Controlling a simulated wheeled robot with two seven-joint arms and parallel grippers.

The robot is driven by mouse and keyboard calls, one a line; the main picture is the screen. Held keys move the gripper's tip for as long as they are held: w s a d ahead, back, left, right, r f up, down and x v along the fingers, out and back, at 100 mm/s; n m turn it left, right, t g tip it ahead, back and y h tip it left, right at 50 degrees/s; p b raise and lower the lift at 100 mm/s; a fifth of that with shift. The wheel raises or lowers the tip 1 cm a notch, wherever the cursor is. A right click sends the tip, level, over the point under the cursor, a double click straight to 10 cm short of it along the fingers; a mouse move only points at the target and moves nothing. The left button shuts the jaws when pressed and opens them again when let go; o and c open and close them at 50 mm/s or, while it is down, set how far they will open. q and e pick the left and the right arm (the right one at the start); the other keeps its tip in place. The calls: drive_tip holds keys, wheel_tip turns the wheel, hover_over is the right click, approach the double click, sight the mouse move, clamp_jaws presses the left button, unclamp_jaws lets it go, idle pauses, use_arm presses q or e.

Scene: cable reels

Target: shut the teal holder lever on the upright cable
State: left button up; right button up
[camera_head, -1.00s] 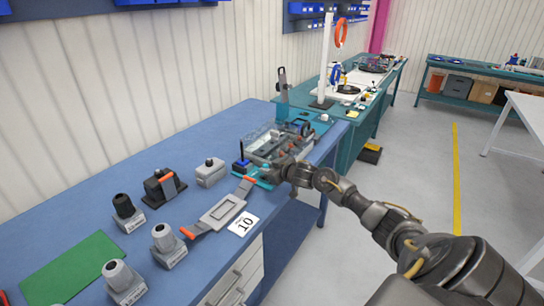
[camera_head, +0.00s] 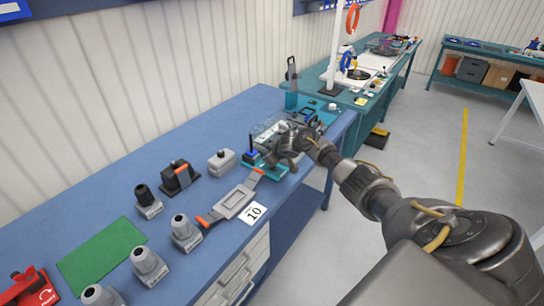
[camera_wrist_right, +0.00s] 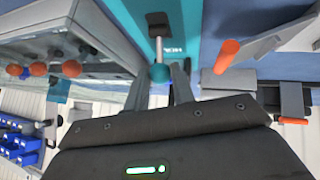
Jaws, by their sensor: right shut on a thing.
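My right gripper (camera_head: 280,158) is at the teal-based fixture (camera_head: 266,172) at the right end of the blue bench. In the right wrist view, a thin metal lever with a teal ball knob (camera_wrist_right: 159,73) stands between the two dark fingers (camera_wrist_right: 168,88), which are shut on it. A teal plate (camera_wrist_right: 185,40) with white lettering lies behind the lever. My gripper hides much of the fixture in the head view. I cannot clearly make out the upright cable. My left gripper is not in view.
Several grey blocks and a green mat (camera_head: 102,256) are farther left. A teal upright stand (camera_head: 291,88) rises behind the fixture.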

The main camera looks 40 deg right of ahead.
drive_tip(key=shift+r, duration=0.1)
drive_tip(key=o, duration=1)
drive_tip(key=shift+w, duration=0.1)
drive_tip(key=v, duration=1)
drive_tip(key=shift+s+a+r, duration=0.1)
drive_tip(key=shift+s+r, duration=0.15)
drive_tip(key=shift+s, duration=0.05)
